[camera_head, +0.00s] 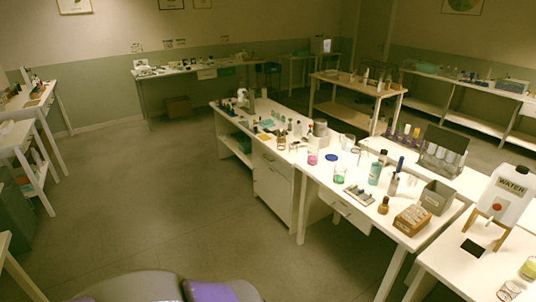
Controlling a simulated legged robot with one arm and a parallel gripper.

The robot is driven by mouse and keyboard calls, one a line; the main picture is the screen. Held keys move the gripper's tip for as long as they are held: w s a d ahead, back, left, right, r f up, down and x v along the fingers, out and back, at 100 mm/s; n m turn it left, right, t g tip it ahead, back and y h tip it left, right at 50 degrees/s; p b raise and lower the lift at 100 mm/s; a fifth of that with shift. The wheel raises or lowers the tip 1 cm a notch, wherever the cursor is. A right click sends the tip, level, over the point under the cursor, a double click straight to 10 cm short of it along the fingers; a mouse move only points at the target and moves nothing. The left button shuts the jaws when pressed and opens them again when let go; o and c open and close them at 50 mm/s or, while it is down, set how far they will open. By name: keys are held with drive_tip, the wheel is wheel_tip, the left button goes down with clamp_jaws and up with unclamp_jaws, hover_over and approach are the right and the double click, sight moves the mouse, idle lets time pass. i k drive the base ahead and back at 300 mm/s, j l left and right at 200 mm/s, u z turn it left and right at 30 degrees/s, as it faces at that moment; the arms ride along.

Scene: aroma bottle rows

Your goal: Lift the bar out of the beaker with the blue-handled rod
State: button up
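Small beakers stand on the white bench: one with pink liquid (312,158), one with green liquid (340,175) and a clear glass vessel (348,142) behind them. I cannot make out a bar in any of them. A slim upright thing with a blue top (400,164) stands farther right among the bottles; it may be the blue-handled rod, but it is too small to tell. My gripper is not in view.
The long white bench (362,214) runs from centre to right, crowded with bottles. A wooden rack (412,219), a grey box (437,197) and a WATER jug (507,194) stand at the right. Open floor (170,205) lies left of the bench.

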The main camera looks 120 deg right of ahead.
sight(401, 159)
drive_tip(key=z, duration=3.9)
drive_tip(key=i+l+z, duration=0.15)
drive_tip(key=l+z, duration=0.2)
drive_tip(key=i+l+z, duration=0.2)
drive_tip(key=l+z, duration=0.2)
drive_tip(key=i+l+z, duration=0.35)
drive_tip(key=i+l, duration=0.25)
drive_tip(key=i+j+z, duration=0.35)
drive_tip(key=j, duration=0.3)
drive_tip(key=i+j+z, duration=0.15)
drive_tip(key=j, duration=0.2)
drive_tip(key=i+j+z, duration=0.15)
drive_tip(key=j, duration=0.2)
drive_tip(key=i+j+z, duration=0.15)
drive_tip(key=j, duration=0.25)
drive_tip(key=i+j+z, duration=0.2)
drive_tip(key=j, duration=0.2)
drive_tip(key=k, duration=0.05)
